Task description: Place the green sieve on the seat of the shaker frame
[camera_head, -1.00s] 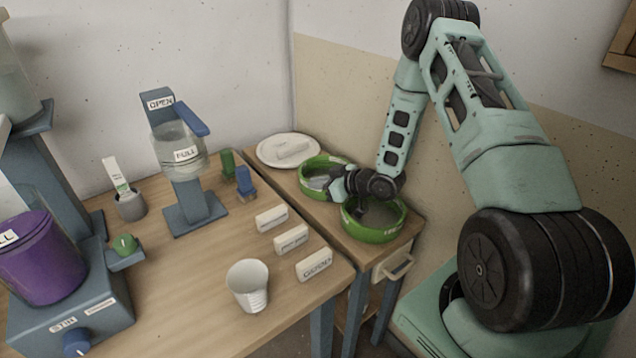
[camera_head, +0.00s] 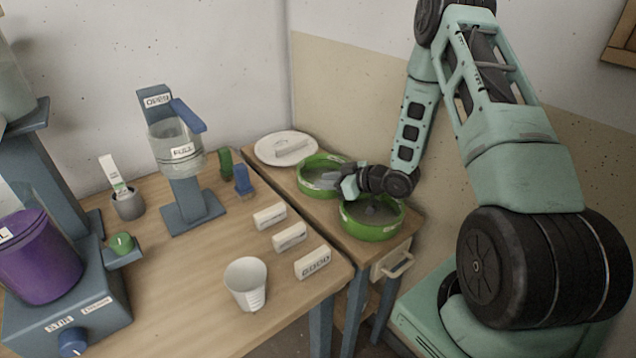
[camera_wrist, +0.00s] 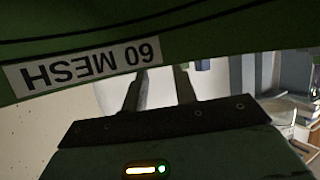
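Two green sieves with grey mesh stand on the small wooden side stand: a rear green sieve (camera_head: 311,191) and a front green sieve (camera_head: 368,232). My gripper (camera_head: 332,179) is low over the rear sieve's right side, its body above the front sieve's back edge. In the wrist view a green wall with an upside-down "60 MESH" label (camera_wrist: 82,67) fills the top; I cannot tell which sieve it is. The two fingers (camera_wrist: 160,88) stand apart with a pale gap between them; their tips are hidden behind that wall. I cannot make out the shaker frame's seat for certain.
A white plate (camera_head: 265,152) lies behind the sieves. The wooden table holds a white cup (camera_head: 247,285), several label blocks (camera_head: 290,237), a blue dispenser stand (camera_head: 193,208) and a purple bucket (camera_head: 40,262). The table's right edge borders the side stand.

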